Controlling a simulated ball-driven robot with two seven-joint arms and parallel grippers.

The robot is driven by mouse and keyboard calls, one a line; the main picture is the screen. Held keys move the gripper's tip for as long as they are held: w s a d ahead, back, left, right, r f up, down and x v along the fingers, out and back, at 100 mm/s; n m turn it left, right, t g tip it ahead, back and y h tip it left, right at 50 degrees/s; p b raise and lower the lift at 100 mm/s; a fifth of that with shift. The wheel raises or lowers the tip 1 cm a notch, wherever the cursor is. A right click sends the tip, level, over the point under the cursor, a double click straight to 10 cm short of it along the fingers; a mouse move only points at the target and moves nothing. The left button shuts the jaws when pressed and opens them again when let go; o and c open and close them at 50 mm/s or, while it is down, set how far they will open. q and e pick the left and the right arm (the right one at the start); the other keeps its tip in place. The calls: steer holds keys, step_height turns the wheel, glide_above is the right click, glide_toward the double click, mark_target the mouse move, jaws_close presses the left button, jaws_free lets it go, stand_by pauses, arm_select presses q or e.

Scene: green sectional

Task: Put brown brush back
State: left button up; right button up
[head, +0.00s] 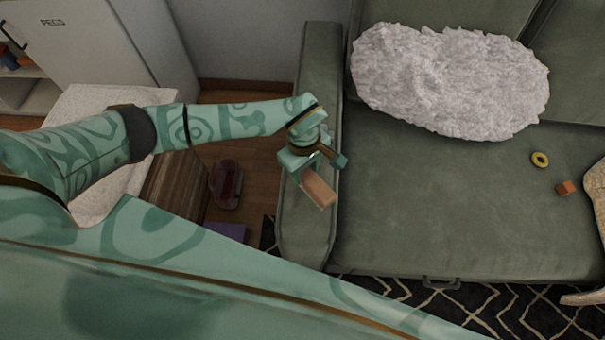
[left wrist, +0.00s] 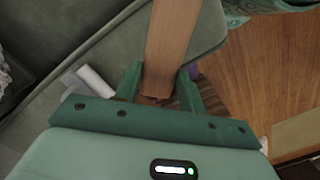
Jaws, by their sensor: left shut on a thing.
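My left gripper (head: 305,168) is above the left armrest of the green sofa in the head view. It is shut on the brown brush (head: 320,190), whose flat wooden part sticks out toward the lower right. In the left wrist view the brush (left wrist: 172,40) is a long wooden piece between the two green fingers of my left gripper (left wrist: 159,88), pointing away from the palm. I cannot make out bristles. The end nearest the palm is partly hidden by the fingers. My right gripper is not in view.
The green sofa (head: 430,190) carries a fluffy white pillow (head: 450,80), a yellow ring (head: 540,159) and a small orange cube (head: 565,188). A dark red object (head: 227,185) and a purple item (head: 226,232) are low beside the armrest (head: 305,235). A white cabinet (head: 100,40) stands upper left.

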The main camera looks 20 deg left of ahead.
arm_select(q)
steer(key=shift+w+a+f, duration=0.1)
steer(key=shift+a+f, duration=0.15)
steer(key=shift+f, duration=0.1)
steer(key=f+b, duration=0.1)
steer(key=f, duration=0.1)
steer(key=f+b, duration=0.1)
steer(key=f, duration=0.1)
steer(key=shift+w+a, duration=0.1)
steer(key=shift+a, duration=0.3)
steer(key=shift+r, duration=0.1)
steer(key=o, duration=1.3)
